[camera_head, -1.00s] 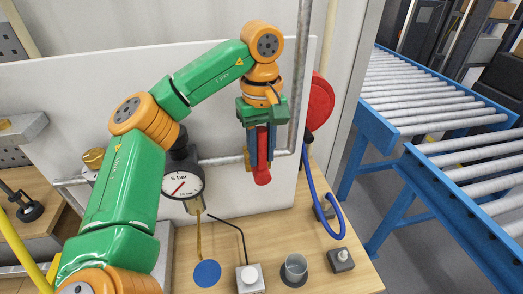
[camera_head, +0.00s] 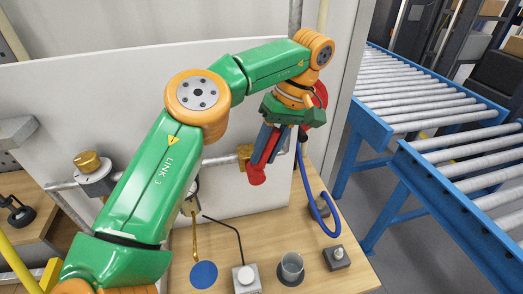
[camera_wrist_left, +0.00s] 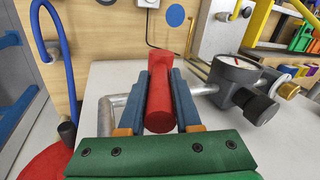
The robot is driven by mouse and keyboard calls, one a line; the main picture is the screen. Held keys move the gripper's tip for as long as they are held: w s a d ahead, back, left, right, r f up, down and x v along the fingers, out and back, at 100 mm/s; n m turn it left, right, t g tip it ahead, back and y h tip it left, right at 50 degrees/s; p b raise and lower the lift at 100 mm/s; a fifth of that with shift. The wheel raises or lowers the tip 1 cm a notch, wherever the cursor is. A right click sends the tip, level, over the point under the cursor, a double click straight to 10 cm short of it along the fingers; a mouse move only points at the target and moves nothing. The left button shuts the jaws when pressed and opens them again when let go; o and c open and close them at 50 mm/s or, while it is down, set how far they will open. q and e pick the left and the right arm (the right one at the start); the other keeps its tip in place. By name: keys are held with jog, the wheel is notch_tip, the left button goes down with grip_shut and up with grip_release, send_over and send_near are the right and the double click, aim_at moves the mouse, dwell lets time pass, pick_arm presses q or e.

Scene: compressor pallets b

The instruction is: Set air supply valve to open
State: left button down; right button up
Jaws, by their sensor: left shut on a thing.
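The red valve handle (camera_head: 256,175) shows below my left gripper (camera_head: 267,148), in front of the white panel. The handle is tilted, its lower end towards the lower left. A brass valve part (camera_head: 244,153) sits on the grey pipe beside it. In the left wrist view the red handle (camera_wrist_left: 160,95) lies between the two blue fingers of my left gripper (camera_wrist_left: 160,88), which is shut on it. The gripper hides part of the handle and pivot in the head view. My right gripper is not in view.
A pressure gauge (camera_wrist_left: 238,70) is on the pipe, hidden behind my arm in the head view. A brass knob (camera_head: 88,162) is at left. A blue hose (camera_head: 310,190) hangs at right. Roller conveyors (camera_head: 420,95) are further right.

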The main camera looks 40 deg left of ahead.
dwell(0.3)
pick_arm(q)
jog(key=c, duration=0.6)
grip_release()
jog(key=shift+w+a, duration=0.15)
jog(key=shift+a, duration=0.05)
jog(key=shift+d, duration=0.1)
